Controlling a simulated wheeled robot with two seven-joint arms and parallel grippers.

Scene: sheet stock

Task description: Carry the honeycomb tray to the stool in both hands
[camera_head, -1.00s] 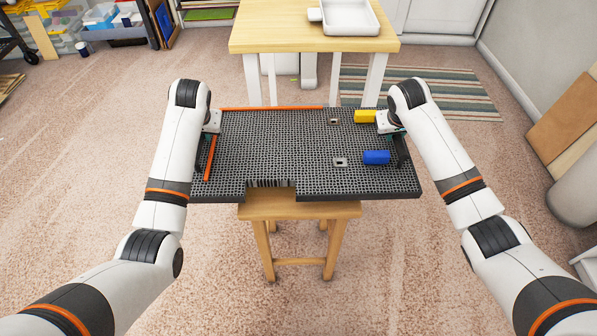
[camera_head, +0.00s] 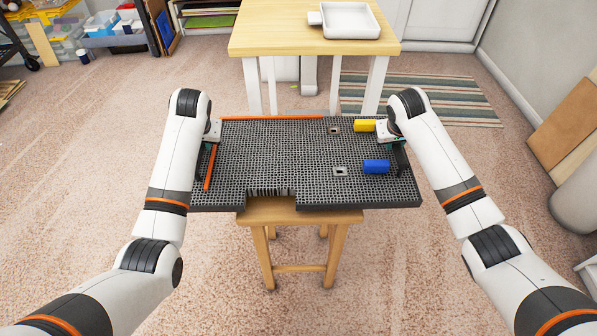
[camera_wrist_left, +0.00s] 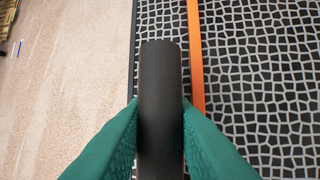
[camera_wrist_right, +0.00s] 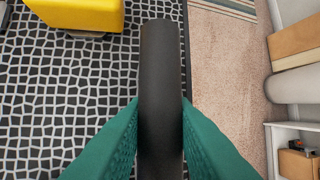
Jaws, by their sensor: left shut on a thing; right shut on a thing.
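The honeycomb tray (camera_head: 270,160) is a wide black panel with a fine grey mesh, roughly level, with a notch in its near edge. In the head view it overlaps the wooden stool (camera_head: 300,216); I cannot tell whether they touch. My left gripper (camera_wrist_left: 160,130) is shut on a dark bar-like handle at the tray's left side. My right gripper (camera_wrist_right: 160,130) is shut on a like handle at the right side. On the tray are a yellow block (camera_head: 364,125), a blue block (camera_head: 376,166), two small grey pieces (camera_head: 340,171) and orange strips (camera_head: 209,168).
A wooden table (camera_head: 290,42) with white legs stands behind, with a white tray (camera_head: 350,20) on it. A striped rug (camera_head: 430,98) lies at the back right. Bins and shelves stand at the back left. Carpet around the stool is clear.

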